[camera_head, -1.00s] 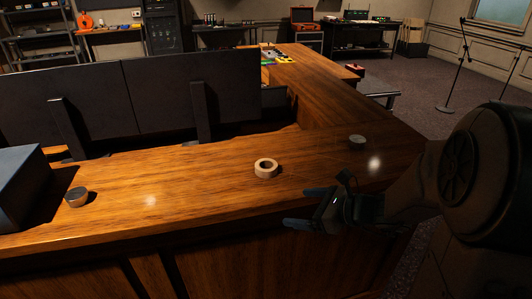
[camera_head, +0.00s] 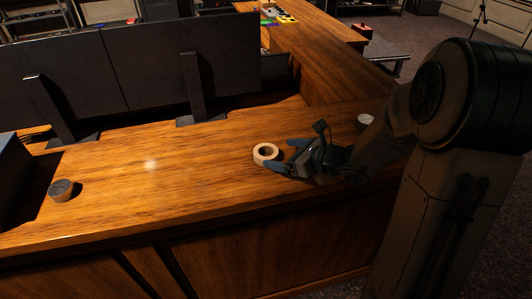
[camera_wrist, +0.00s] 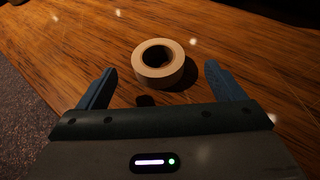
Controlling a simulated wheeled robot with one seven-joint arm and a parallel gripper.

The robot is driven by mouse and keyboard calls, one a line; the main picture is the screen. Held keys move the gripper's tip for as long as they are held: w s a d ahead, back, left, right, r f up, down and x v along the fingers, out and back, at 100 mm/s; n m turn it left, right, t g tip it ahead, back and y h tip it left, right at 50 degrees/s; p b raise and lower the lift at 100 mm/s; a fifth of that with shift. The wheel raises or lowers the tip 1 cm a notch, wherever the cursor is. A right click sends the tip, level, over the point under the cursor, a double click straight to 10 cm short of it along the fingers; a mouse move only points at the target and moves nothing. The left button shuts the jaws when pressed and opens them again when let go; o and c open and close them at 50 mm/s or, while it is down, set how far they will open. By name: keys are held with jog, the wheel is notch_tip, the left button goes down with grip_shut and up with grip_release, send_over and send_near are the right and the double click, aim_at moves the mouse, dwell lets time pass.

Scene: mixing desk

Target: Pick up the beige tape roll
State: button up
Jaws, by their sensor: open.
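The beige tape roll (camera_head: 266,152) lies flat on the wooden desk (camera_head: 190,165), with its hole facing up. My gripper (camera_head: 281,155) is open just to the right of the roll, low over the desk. In the wrist view the roll (camera_wrist: 143,65) is ahead of the palm and shows between the two spread blue fingers (camera_wrist: 155,82), slightly beyond their tips. I see no finger touching it.
A dark-topped roll (camera_head: 62,190) sits at the left of the desk, beside a dark box (camera_head: 12,175). A pale-topped round item (camera_head: 364,121) stands behind my arm. Dark monitors (camera_head: 180,65) line the back. The desk around the tape is clear.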

aim_at(260, 152)
jog(key=shift+p+x, duration=0.5)
jog(key=shift+x, duration=2.65)
jog(key=shift+s+f, duration=0.1)
jog(key=shift+s, duration=0.05)
jog(key=c, duration=1.1)
